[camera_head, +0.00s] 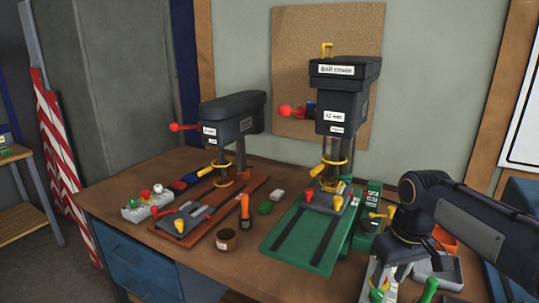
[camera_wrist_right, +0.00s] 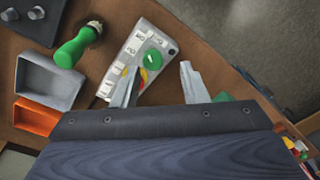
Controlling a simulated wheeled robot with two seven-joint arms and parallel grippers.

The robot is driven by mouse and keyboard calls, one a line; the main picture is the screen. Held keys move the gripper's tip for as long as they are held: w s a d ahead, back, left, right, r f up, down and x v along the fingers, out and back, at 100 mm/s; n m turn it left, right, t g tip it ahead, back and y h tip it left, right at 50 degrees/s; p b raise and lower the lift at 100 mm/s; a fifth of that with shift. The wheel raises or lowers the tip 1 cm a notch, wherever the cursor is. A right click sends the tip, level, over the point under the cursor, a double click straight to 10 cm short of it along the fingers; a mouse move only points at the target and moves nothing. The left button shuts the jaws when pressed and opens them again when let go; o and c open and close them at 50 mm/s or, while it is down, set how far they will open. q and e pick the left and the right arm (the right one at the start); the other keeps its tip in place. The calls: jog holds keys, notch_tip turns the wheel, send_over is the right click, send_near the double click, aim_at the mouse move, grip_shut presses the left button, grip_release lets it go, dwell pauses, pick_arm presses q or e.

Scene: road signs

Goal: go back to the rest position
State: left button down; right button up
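My right gripper (camera_head: 388,280) hangs at the lower right of the head view, over the workbench's right part. In the right wrist view the gripper (camera_wrist_right: 158,68) is open, its two grey fingers spread with nothing held between them. A pale control box (camera_wrist_right: 145,55) with a green button (camera_wrist_right: 152,60) lies beyond the fingertips. Whether the fingers touch the box is hard to tell. My left gripper is in neither view.
A green-handled tool (camera_wrist_right: 72,50), grey tray (camera_wrist_right: 48,82) and orange bin (camera_wrist_right: 36,118) are near my right gripper.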

jog(key=s+a+f+m+t+y, duration=0.1)
jog(key=s+a+f+m+t, duration=0.1)
jog(key=s, duration=0.7)
jog(key=s+a+f+m+t+y, duration=0.2)
jog(key=s+a+f, duration=0.2)
jog(key=s, duration=0.6)
jog(key=shift+s+a+f+t, duration=0.2)
jog(key=shift+a+t, duration=0.2)
jog(key=shift+a, duration=0.1)
